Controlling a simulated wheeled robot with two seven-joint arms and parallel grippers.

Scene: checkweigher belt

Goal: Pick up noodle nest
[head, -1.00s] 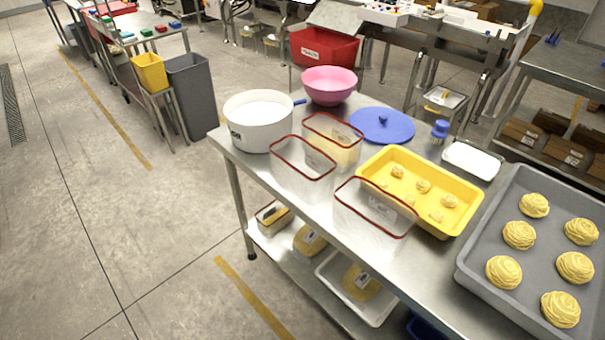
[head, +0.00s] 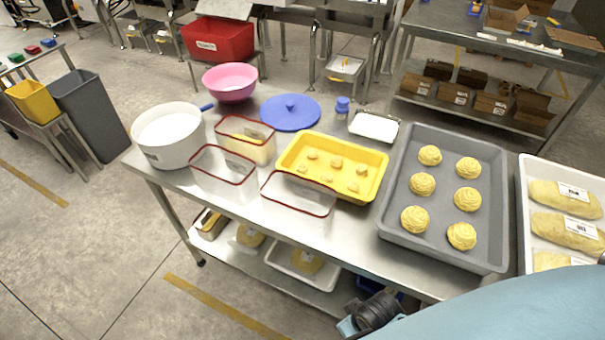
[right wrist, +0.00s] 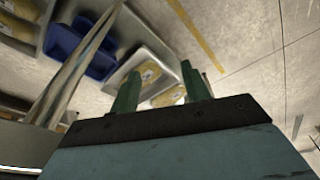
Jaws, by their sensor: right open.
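Several yellow noodle nests (head: 422,184) sit in two columns in a grey tray (head: 392,215) on the right part of the steel table. Smaller yellow pieces (head: 336,163) lie in a yellow tray (head: 377,178) to its left. In the right wrist view my right gripper (right wrist: 160,80) is open and empty, its two green fingers apart. It points toward the table's lower shelf and the floor, away from the nests. A dark part of my arm shows at the bottom of the head view, below the table's front edge. My left gripper is in neither view.
Clear red-rimmed containers (head: 298,194), a white pot (head: 168,140), a pink bowl (head: 230,82), a blue lid (head: 290,112) and a small white tray (head: 374,126) share the table. A white tray of labelled packs (head: 565,197) stands at right. The lower shelf (head: 240,262) holds more packs.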

